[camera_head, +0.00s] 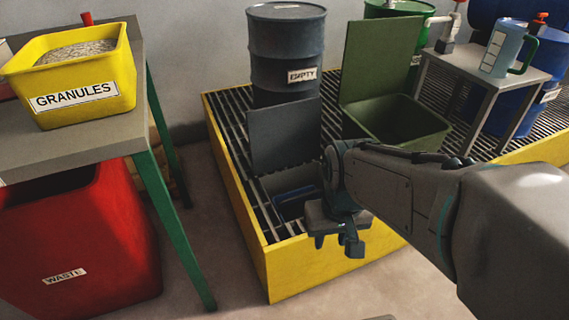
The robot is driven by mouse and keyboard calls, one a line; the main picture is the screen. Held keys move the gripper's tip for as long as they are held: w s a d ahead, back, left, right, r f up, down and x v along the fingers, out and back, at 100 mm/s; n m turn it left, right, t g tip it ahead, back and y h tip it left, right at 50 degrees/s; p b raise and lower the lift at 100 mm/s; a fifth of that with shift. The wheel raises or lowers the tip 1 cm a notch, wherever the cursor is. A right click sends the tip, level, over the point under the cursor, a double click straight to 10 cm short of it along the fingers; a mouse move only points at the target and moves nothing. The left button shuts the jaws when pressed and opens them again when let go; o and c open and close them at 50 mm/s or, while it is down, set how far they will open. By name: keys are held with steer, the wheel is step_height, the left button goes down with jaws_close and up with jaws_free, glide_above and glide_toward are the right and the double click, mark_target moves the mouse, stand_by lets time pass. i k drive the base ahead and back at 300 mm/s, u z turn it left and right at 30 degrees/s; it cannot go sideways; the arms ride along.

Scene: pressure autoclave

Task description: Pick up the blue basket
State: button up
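A blue item (292,203), which looks like the blue basket, sits low inside a grey open-topped bin (285,179) at the front left of the yellow-edged grated platform. Only part of it shows, and my arm may cover some of its right side. My gripper (336,241) is just right of the blue item and nearer the camera, pointing down. Its two fingers look apart, with nothing visible between them. It is not seen touching the blue item.
The bin's grey lid (285,135) stands upright behind it. A green bin (396,122) with a raised lid stands to the right, and a dark drum (287,50) behind. A table (70,143) with a yellow granules tub (85,95) and a red waste bin (85,240) are left.

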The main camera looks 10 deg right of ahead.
mark_target(289, 206)
steer(key=u, duration=0.55)
steer(key=k, duration=0.6)
steer(key=u, duration=0.6)
steer(key=i, duration=1.25)
steer(key=z, duration=0.95)
